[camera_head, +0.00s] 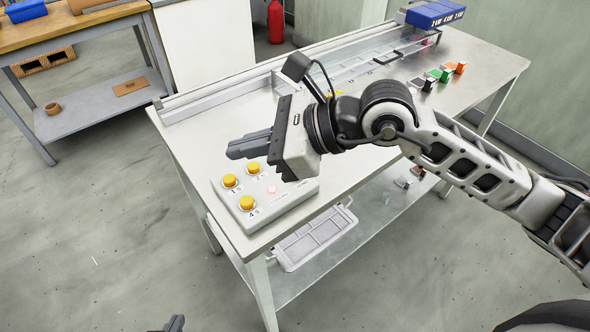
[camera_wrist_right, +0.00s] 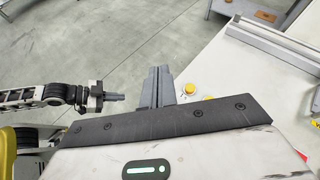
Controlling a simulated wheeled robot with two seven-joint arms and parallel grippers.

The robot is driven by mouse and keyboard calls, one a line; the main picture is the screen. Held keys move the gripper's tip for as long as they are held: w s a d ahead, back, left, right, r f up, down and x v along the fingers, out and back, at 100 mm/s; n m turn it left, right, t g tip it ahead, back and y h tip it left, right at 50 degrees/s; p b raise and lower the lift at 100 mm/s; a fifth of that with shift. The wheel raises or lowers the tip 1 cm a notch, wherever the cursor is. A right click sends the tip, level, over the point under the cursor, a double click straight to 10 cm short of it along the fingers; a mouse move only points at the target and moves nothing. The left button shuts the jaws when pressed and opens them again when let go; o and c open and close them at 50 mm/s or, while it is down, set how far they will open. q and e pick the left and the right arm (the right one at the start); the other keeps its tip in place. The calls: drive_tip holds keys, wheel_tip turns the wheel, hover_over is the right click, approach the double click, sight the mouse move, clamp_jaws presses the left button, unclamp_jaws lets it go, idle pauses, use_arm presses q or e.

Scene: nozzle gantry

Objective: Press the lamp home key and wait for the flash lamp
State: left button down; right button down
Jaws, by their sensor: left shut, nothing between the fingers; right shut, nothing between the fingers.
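A white control box (camera_head: 292,208) sits at the table's near left corner. It carries several yellow buttons, among them the back-left one (camera_head: 230,181) and the front one (camera_head: 247,203), plus a pale pink round spot (camera_head: 271,190). I cannot read which is the lamp home key or the flash lamp. My right gripper (camera_head: 232,150) is shut and empty, seen above the box's far side; its body hides part of the box. In the right wrist view its fingers (camera_wrist_right: 157,84) appear just left of two yellow buttons (camera_wrist_right: 190,88). My left gripper (camera_head: 174,324) is shut and empty, away from the box.
The metal table (camera_head: 190,140) has a rail gantry (camera_head: 345,68) along its back. A blue block (camera_head: 435,14) and several coloured blocks (camera_head: 440,74) stand at the far right. A tray (camera_head: 315,240) lies on the lower shelf. A workbench (camera_head: 80,35) stands at the far left.

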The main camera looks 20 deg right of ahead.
drive_tip(key=w+d+f+t+h, duration=0.1)
drive_tip(key=w+d+h, duration=0.1)
drive_tip(key=d, duration=0.3)
drive_tip(key=w+d+f+n+t+h, duration=0.1)
drive_tip(key=w+d+h, duration=0.2)
drive_tip(key=d+h, duration=0.1)
drive_tip(key=shift+w+d+f+h, duration=0.15)
drive_tip(key=shift+w+d+h, duration=0.15)
drive_tip(key=shift+d+h, duration=0.15)
drive_tip(key=shift+f, duration=0.1)
